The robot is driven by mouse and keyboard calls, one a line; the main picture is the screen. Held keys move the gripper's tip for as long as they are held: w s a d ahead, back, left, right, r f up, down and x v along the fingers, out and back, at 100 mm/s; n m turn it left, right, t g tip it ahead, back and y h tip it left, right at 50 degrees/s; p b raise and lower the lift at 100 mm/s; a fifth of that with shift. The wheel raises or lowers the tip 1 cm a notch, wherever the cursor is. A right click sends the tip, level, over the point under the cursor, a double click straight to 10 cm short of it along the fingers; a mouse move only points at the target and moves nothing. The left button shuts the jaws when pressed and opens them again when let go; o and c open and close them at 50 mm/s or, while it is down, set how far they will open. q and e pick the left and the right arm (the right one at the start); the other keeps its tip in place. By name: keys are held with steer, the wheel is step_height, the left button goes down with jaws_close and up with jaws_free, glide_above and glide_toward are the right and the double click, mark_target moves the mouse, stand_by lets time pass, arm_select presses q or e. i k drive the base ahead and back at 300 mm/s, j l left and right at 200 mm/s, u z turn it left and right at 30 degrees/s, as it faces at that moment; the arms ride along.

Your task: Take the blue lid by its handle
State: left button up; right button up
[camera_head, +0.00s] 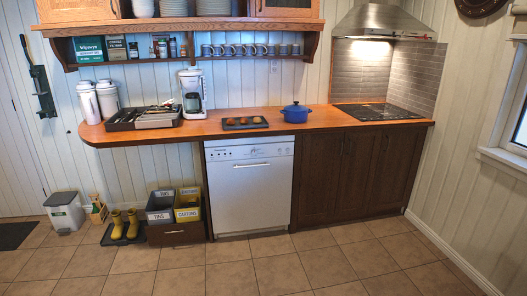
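A small blue pot (295,115) stands on the wooden counter, right of the middle, above the right edge of the dishwasher. Its blue lid (295,107) sits on top of it, with a small handle (295,102) at the centre. The pot has side handles. Neither of my grippers is in the head view.
A dark tray (229,126) with small brown items lies left of the pot. Farther left are a coffee maker (193,96) and a black utensil tray (122,118). A dark cooktop (377,111) is to the right. The floor (258,276) in front of the dishwasher (249,205) is clear.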

mark_target(295, 108)
steer(key=i, duration=2.1)
